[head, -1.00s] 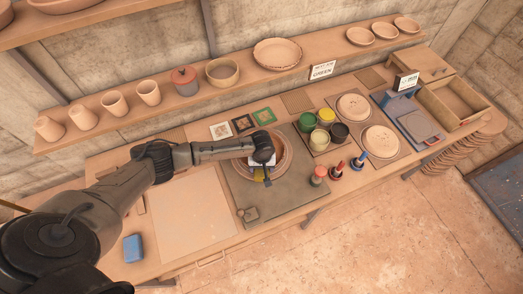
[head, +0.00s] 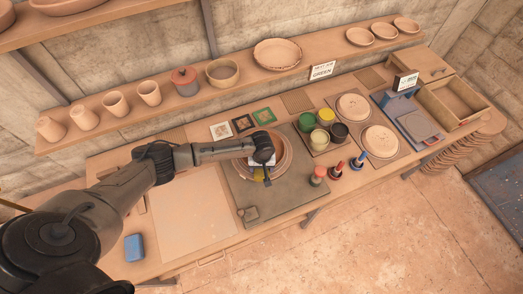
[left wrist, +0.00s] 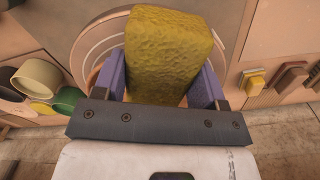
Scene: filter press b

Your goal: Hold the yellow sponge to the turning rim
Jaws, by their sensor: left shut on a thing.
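The yellow sponge (left wrist: 168,50) is clamped between the two purple fingers of my left gripper (left wrist: 167,85) in the left wrist view. In the head view my left gripper (head: 264,172) is over the terracotta bowl on the wheel (head: 284,150), and a bit of the yellow sponge (head: 258,174) shows beside it near the front rim. The bowl's round rim also shows behind the sponge in the left wrist view (left wrist: 108,40). Whether the sponge touches the rim is hidden by the gripper. My right gripper is not in view.
A grey board (head: 235,192) lies under the wheel. Paint jars (head: 322,137) and stamps (head: 336,171) stand to the right. A blue block (head: 133,247) lies at the front left. A shelf (head: 200,98) with pots runs behind. The pale board (head: 190,215) at left is bare.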

